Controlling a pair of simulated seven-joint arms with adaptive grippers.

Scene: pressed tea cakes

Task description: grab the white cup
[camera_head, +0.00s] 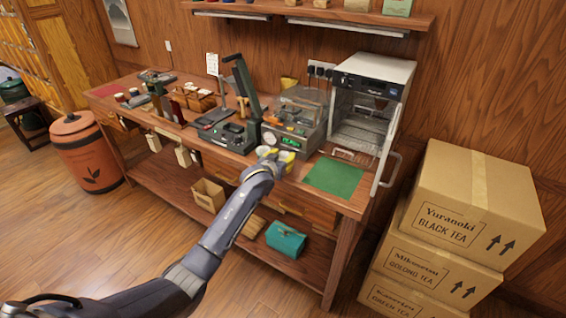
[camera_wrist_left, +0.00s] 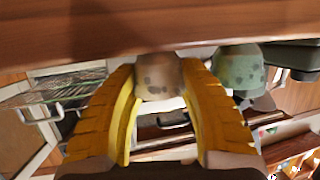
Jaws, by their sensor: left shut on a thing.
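My left gripper (camera_head: 284,157) is at the front edge of the workbench, its yellow fingers shut on a small pale thing. In the left wrist view the two yellow fingers (camera_wrist_left: 160,100) stand on both sides of a rounded, dark-speckled cup (camera_wrist_left: 158,78), which I take for the white cup. It looks beige-brown in shade, and the fingers hide its sides. A greenish, speckled rounded cup (camera_wrist_left: 238,68) is beside it, outside the fingers. My right gripper is not in view.
A green mat (camera_head: 334,177) lies right of the gripper. A white oven-like cabinet (camera_head: 372,85) with an open door stands behind it. A scale-like device (camera_head: 294,135) and a dark press (camera_head: 232,135) are close behind and left. Stacked cartons (camera_head: 477,205) stand at right.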

